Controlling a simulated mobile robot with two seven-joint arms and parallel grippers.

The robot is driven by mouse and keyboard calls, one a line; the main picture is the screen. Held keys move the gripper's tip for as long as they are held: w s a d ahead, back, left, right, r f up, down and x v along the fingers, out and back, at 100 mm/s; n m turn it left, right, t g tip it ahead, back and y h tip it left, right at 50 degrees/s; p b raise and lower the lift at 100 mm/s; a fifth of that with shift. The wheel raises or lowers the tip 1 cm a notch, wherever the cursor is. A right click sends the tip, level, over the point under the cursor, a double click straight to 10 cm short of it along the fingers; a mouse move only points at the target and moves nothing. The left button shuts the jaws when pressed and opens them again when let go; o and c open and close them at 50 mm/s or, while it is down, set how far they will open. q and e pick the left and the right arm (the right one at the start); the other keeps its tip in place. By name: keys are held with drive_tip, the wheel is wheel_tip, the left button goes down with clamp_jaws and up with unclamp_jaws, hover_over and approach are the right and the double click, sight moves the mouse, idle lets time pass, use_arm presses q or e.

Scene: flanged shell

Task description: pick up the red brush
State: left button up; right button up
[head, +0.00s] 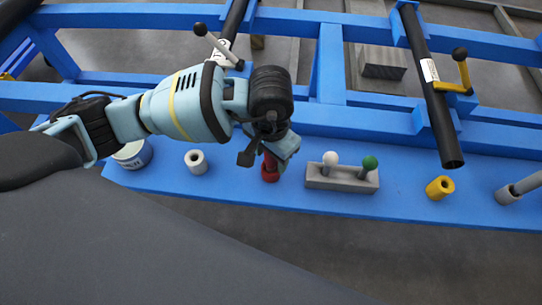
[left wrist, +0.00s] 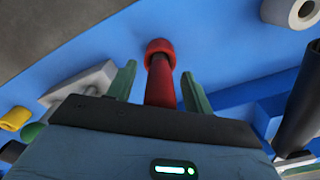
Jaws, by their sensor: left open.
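The red brush (head: 270,171) stands on the blue shelf, partly hidden behind my left gripper (head: 275,150) in the head view. In the left wrist view the red brush (left wrist: 160,82) has a wider red end and a narrower shaft running toward the palm. My left gripper (left wrist: 158,72) is open, with one greenish finger on each side of the brush shaft. Gaps show between the shaft and both fingers. My right gripper is not in view.
On the blue shelf (head: 225,195) stand a grey block (head: 342,178) with white and green knobs, a white roll (head: 196,161), a white can (head: 132,154) and a yellow cylinder (head: 440,187). A black tube (head: 432,85) slants over the shelf at right.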

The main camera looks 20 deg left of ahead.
use_arm(q)
drive_tip(key=c, duration=1.1)
drive_tip(key=shift+o, duration=0.2)
drive_tip(key=shift+r, duration=0.1)
wheel_tip(320, 180, up, 10)
drive_tip(key=shift+p, duration=0.45)
